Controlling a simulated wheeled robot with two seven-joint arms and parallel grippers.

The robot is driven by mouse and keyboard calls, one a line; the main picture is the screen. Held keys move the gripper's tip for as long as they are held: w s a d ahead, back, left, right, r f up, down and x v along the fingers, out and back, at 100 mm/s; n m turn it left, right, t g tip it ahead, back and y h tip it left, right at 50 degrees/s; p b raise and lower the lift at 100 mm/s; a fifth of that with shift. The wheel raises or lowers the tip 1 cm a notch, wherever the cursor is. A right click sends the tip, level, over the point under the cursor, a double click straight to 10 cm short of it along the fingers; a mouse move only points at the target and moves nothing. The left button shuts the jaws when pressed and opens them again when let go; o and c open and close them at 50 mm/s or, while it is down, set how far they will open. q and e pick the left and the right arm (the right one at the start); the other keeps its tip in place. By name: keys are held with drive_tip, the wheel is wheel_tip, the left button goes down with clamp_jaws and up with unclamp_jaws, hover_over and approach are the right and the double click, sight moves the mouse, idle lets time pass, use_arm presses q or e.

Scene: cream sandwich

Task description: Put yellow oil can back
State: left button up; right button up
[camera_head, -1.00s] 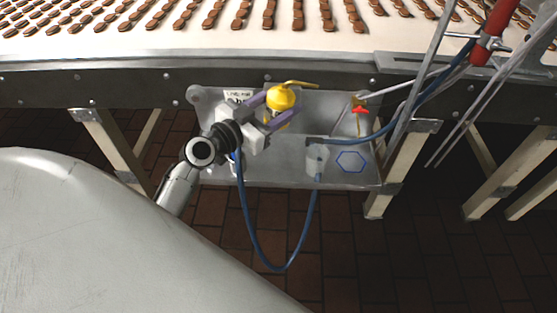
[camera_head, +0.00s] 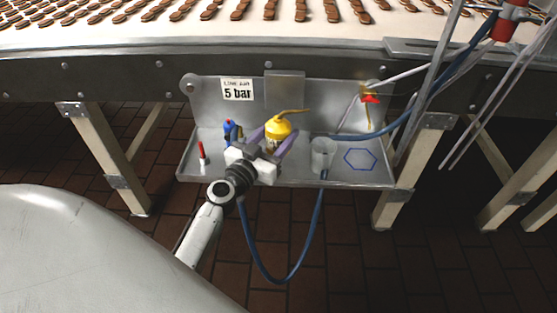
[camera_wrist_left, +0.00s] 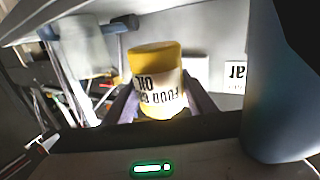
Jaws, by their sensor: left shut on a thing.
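The yellow oil can (camera_head: 278,126) has a domed top and a thin spout pointing right. It is in the head view over the middle of the grey metal shelf (camera_head: 345,176). My left gripper (camera_head: 272,145) is shut on the can, one purple finger on each side. In the left wrist view the can (camera_wrist_left: 156,62) shows a white label with black print between the fingers. The can's base is hidden by the gripper, so I cannot tell whether it touches the shelf. My right gripper is not in view.
On the shelf, a blue item (camera_head: 230,130) and a red marker-like item (camera_head: 201,153) stand left of the can. A blue hose (camera_head: 284,280) loops below the shelf. The conveyor (camera_head: 150,52) is above.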

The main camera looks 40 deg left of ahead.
use_arm(q)
drive_tip(key=shift+f+b, duration=0.5)
drive_tip(key=shift+f, duration=0.45)
wheel_tip(320, 180, down, 3)
drive_tip(key=b, duration=0.2)
drive_tip(key=shift+f+b, duration=0.15)
drive_tip(key=shift+b, duration=0.2)
drive_tip(key=o, duration=1.3)
